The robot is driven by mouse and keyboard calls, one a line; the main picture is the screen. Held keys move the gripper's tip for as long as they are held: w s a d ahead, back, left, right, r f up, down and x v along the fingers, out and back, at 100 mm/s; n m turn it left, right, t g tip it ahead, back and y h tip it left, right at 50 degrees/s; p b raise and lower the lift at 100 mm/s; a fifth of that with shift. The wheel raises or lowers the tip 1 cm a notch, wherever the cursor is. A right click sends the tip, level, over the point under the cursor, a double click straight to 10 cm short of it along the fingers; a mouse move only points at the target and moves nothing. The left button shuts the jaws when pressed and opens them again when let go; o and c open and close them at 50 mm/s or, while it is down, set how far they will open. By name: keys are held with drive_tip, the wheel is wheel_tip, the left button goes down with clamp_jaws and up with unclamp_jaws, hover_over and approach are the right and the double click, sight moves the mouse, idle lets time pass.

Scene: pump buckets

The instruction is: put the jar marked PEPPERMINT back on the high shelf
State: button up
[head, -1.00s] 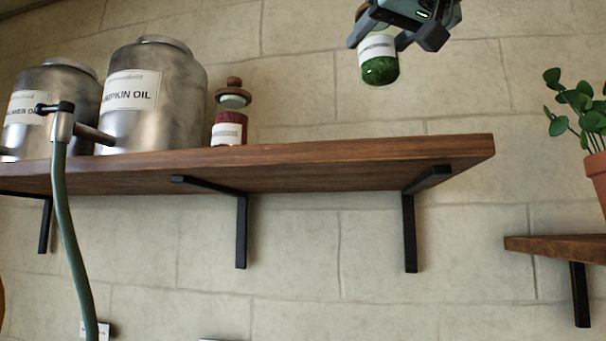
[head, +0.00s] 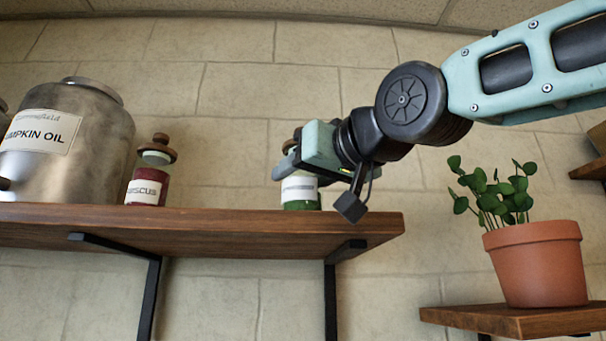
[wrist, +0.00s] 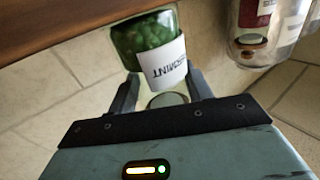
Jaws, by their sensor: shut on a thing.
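The PEPPERMINT jar (head: 299,190), clear glass with green contents and a white label, is upright over the right part of the high shelf (head: 250,222). Its label reads upside down in the wrist view (wrist: 163,64). My gripper (head: 316,178) is shut on the jar near its top, one finger on each side, as the wrist view also shows (wrist: 161,86). The jar's base lines up with the shelf's front edge in the head view. I cannot tell whether it touches the board. Its stopper is mostly hidden by the gripper.
A red jar labelled HIBISCUS (head: 147,187) stands left of the held jar, with a gap between. A large metal PUMPKIN OIL canister (head: 90,140) stands farther left. A potted plant (head: 538,262) sits on a lower shelf (head: 490,320) at right.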

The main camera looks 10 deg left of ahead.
drive_tip(key=o, duration=1.2)
drive_tip(key=b+v, duration=0.5)
drive_tip(key=v, duration=0.7)
